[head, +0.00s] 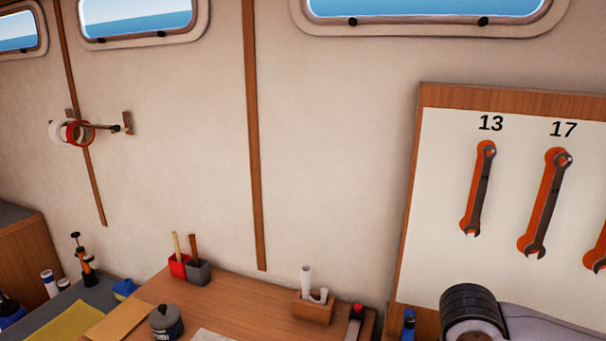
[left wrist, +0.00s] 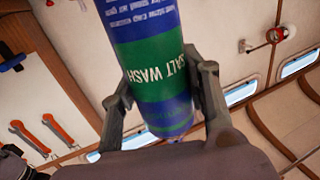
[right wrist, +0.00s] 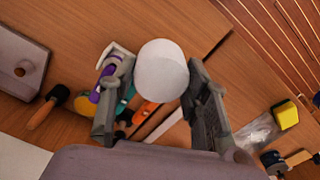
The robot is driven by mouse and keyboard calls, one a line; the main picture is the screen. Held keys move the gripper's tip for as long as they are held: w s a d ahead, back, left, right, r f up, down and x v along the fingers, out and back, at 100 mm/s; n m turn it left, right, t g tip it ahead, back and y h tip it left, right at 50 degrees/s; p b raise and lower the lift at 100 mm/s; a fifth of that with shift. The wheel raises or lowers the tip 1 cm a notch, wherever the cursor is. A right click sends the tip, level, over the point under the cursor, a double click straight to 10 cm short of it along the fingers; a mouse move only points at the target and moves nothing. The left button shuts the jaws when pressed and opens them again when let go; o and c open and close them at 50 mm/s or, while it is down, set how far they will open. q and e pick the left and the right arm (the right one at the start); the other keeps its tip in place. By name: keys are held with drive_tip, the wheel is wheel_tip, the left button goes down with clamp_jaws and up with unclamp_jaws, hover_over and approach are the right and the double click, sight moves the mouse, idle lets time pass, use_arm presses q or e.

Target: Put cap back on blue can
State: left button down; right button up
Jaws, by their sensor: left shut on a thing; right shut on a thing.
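In the left wrist view my left gripper (left wrist: 156,78) is shut on a blue and green can (left wrist: 162,112) lettered "SALT WASH". The fingers press on its two sides. One end of the can runs out of the top of the picture, so I cannot see that end. In the right wrist view my right gripper (right wrist: 158,66) is shut on a white round cap (right wrist: 162,72), held between its fingertips above a wooden surface. The head view shows neither gripper, nor the can or cap, so I cannot tell how far apart they are.
Below the right gripper lie several tools, among them an orange-handled one (right wrist: 146,112), and a yellow item (right wrist: 285,115). The wooden desk (head: 240,300) holds a dark round tin (head: 166,322) and a wooden holder (head: 313,308). A wrench board (head: 440,190) hangs at right.

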use_arm(q)
drive_tip(key=shift+s+a+r, duration=0.1)
drive_tip(key=shift+s+a, duration=0.15)
drive_tip(key=shift+s, duration=0.1)
use_arm(e)
drive_tip(key=shift+s+a+f+m, duration=0.3)
drive_tip(key=shift+s+f, duration=0.05)
drive_tip(key=shift+f, duration=0.15)
use_arm(q)
drive_tip(key=w+d+m+g+h, duration=0.2)
drive_tip(key=w+d+m+h, duration=0.1)
drive_tip(key=d, duration=0.4)
drive_tip(key=w+d+r+m+g+h, duration=0.1)
drive_tip(key=w+d+m+g+h, duration=0.1)
drive_tip(key=d+h, duration=0.5)
drive_tip(key=w+m+h, duration=0.1)
drive_tip(key=m, duration=0.1)
drive_tip(key=shift+m, duration=0.4)
use_arm(e)
drive_tip(key=w+a+r, duration=0.3)
drive_tip(key=a+r, duration=0.5)
drive_tip(key=a, duration=0.4)
drive_tip(key=w+a+r+m, duration=0.1)
drive_tip(key=w+a+r, duration=0.2)
drive_tip(key=a+r, duration=0.5)
drive_tip(key=a, duration=0.3)
drive_tip(key=shift+a+r, duration=0.35)
drive_tip(key=shift+w+f, duration=0.1)
drive_tip(key=shift+w, duration=0.05)
